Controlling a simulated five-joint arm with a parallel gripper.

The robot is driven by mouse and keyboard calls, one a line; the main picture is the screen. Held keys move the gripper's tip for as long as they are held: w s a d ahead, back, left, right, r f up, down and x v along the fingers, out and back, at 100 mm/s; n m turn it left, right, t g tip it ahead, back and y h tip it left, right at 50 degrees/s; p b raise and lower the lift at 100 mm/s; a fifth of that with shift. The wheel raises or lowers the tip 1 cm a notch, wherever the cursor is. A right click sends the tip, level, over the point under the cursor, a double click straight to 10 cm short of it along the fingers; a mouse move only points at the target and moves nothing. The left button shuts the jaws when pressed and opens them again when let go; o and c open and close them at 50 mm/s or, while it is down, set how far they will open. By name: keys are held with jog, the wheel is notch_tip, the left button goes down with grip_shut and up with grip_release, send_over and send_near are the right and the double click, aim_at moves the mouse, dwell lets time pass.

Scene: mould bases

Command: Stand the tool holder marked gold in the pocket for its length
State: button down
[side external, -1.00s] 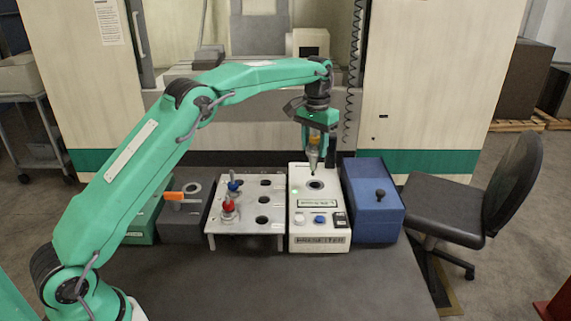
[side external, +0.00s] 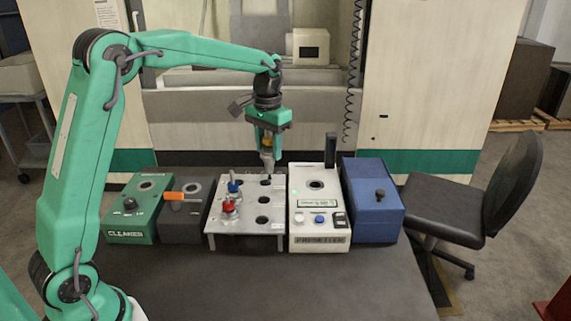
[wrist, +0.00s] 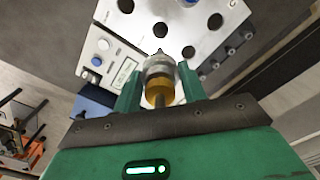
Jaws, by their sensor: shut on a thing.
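My gripper (side external: 267,149) is shut on the tool holder marked gold, a silver holder (side external: 267,160) with a gold band. The band (wrist: 160,92) shows between the fingers in the wrist view. The holder hangs upright, narrow end down, by the back right pocket (side external: 266,181) of the metal rack (side external: 248,211); whether its tip is over or in that pocket I cannot tell. Other round pockets are empty, such as the middle right one (side external: 264,199) and front right one (side external: 262,219). A blue-banded holder (side external: 234,184) and a red-banded holder (side external: 229,206) stand in the rack's left part.
The white presetter (side external: 318,221) with a dark upright post stands right of the rack, then a blue box (side external: 376,212) with a black knob. A dark grey block (side external: 183,226) with an orange handle and the green cleaner (side external: 130,222) stand left. The front tabletop is clear.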

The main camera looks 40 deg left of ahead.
jog(key=shift+s+a, duration=0.2)
jog(key=shift+s, duration=0.85)
jog(key=shift+f, duration=0.2)
notch_tip(320, 180, down, 12)
jog(key=shift+r, duration=0.15)
dwell(1.0)
dwell(0.3)
jog(key=c, duration=0.7)
grip_release()
jog(key=shift+f, duration=0.2)
jog(key=shift+r, duration=0.15)
jog(key=shift+r, duration=3.85)
